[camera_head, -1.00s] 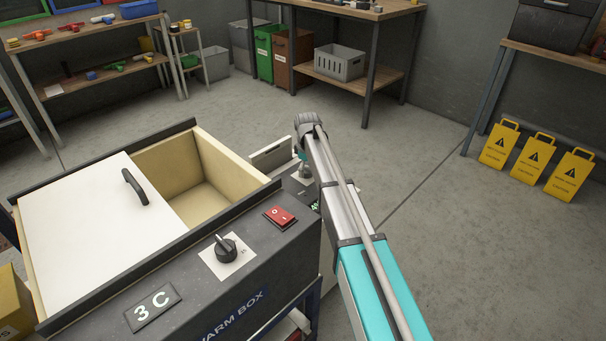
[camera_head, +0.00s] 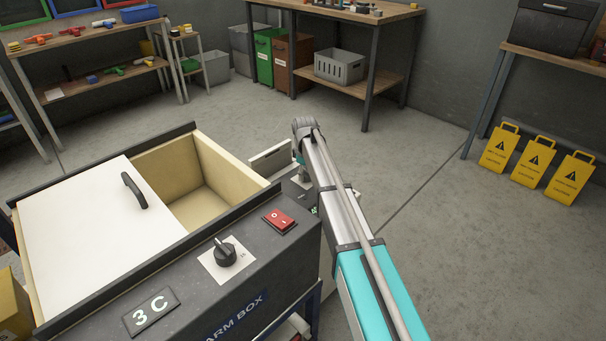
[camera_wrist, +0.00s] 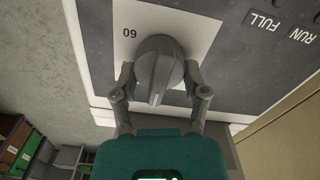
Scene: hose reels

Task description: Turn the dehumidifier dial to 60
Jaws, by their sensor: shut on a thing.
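The dehumidifier dial (camera_wrist: 158,62) is a grey round knob with a raised ridge, on a white plate (camera_wrist: 190,22) marked 60. In the wrist view the mark is upside down, up and left of the knob. The ridge's near end points toward the bottom of the picture. My gripper (camera_wrist: 160,74) has one finger on each side of the knob and is shut on it. In the head view my gripper (camera_head: 304,172) is mostly hidden by my arm, beside the far end of the dark control panel.
The warm box (camera_head: 255,290) stands close on the left, with its own black dial (camera_head: 225,253), a red switch (camera_head: 279,221) and a half-open white lid (camera_head: 95,225). FULL and RUN labels (camera_wrist: 281,25) sit beside the dial plate. The floor on the right is clear up to the yellow signs (camera_head: 533,161).

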